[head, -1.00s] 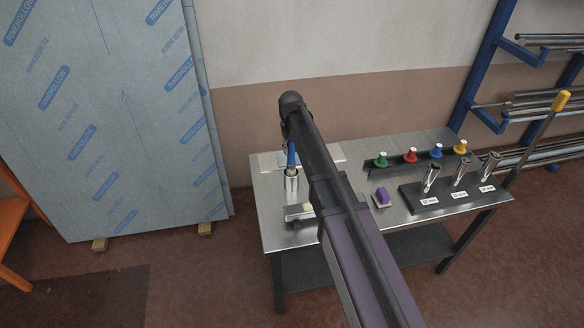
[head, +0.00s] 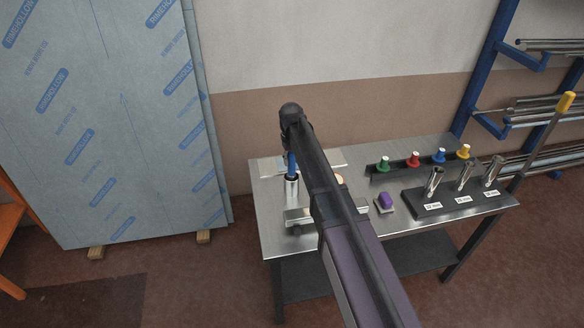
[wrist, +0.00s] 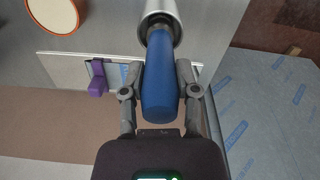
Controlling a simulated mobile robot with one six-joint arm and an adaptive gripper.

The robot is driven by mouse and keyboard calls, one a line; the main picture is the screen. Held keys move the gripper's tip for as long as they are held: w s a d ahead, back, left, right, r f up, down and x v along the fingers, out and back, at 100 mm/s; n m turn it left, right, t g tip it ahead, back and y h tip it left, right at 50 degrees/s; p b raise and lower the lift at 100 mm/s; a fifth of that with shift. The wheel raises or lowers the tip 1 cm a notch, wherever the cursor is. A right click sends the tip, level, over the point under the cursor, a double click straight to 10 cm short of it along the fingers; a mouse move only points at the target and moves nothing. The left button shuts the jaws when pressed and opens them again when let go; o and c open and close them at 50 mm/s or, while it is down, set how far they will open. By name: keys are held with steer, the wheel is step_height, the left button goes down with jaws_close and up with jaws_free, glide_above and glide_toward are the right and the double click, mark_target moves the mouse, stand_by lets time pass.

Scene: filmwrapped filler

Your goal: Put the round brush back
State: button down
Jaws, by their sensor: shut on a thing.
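My gripper (wrist: 158,88) is shut on the blue handle (wrist: 159,82) of the round brush, with one finger on each side. In the head view the blue handle (head: 292,163) stands about upright below my wrist. Its lower end is at the mouth of a shiny metal cylinder (head: 292,186) on the steel table (head: 270,222). In the wrist view the metal cylinder (wrist: 150,10) surrounds the dark part below the handle. The bristles are hidden, and how deep they sit cannot be told. My arm hides part of the table.
A purple-topped block (head: 386,202) lies right of my arm. A black stand (head: 427,208) with three metal tubes is at the right. Behind it is a rail with green, red (head: 413,159), blue and yellow pieces. Film-covered sheets (head: 110,130) lean on the wall at the left.

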mark_target(292, 166)
steer(key=shift+f+b, duration=1.25)
steer(key=shift+f, duration=0.45)
steer(key=shift+c, duration=1.8)
jaws_free()
steer(key=shift+r, duration=0.2)
step_height(292, 166, up, 12)
steer(key=p, duration=1.2)
steer(key=s+d+m, duration=0.5)
steer(key=s+d, duration=1.8)
steer(key=s, duration=0.2)
steer(key=shift+s, duration=0.4)
